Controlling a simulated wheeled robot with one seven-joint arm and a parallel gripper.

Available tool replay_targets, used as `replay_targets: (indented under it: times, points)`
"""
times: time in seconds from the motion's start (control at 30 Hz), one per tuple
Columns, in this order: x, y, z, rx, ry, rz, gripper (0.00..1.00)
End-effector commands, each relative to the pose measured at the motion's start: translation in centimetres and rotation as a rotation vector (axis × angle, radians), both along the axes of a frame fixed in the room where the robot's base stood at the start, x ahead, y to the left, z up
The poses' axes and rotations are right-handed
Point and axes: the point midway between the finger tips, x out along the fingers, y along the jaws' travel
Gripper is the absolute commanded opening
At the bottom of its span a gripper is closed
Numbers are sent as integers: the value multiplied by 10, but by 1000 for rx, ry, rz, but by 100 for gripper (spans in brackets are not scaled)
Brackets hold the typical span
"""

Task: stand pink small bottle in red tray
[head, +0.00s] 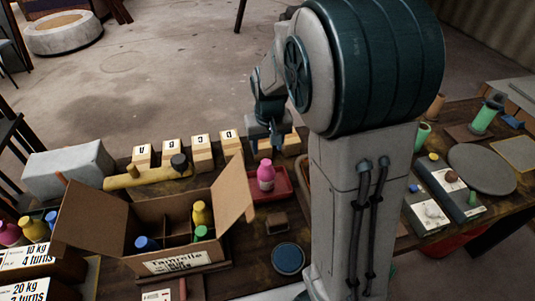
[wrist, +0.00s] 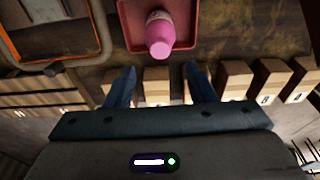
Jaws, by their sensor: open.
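In the wrist view the bottle (wrist: 159,33) shows cap toward me, inside the tray (wrist: 190,42). My gripper (head: 277,140) is above the table behind the tray. In the wrist view its two fingers (wrist: 160,88) are spread apart with nothing between them, and the bottle is beyond their tips, apart from them.
An open cardboard box (head: 185,261) with several coloured bottles stands left of the tray. A blue disc (head: 288,258) lies in front of the tray. Open floor lies beyond the table.

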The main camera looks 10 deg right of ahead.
Motion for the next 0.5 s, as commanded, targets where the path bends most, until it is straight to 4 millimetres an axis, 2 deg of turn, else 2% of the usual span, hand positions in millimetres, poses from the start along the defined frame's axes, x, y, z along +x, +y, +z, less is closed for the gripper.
replay_targets:
  times: [0.1,0.33,0.43,0.5]
  points:
    - [-2,0,22,0,-5,1,50]
    - [-9,0,42,2,-2,-1,50]
    - [-23,-2,50,15,-9,-4,50]
    - [-41,-2,57,28,-18,-6,50]
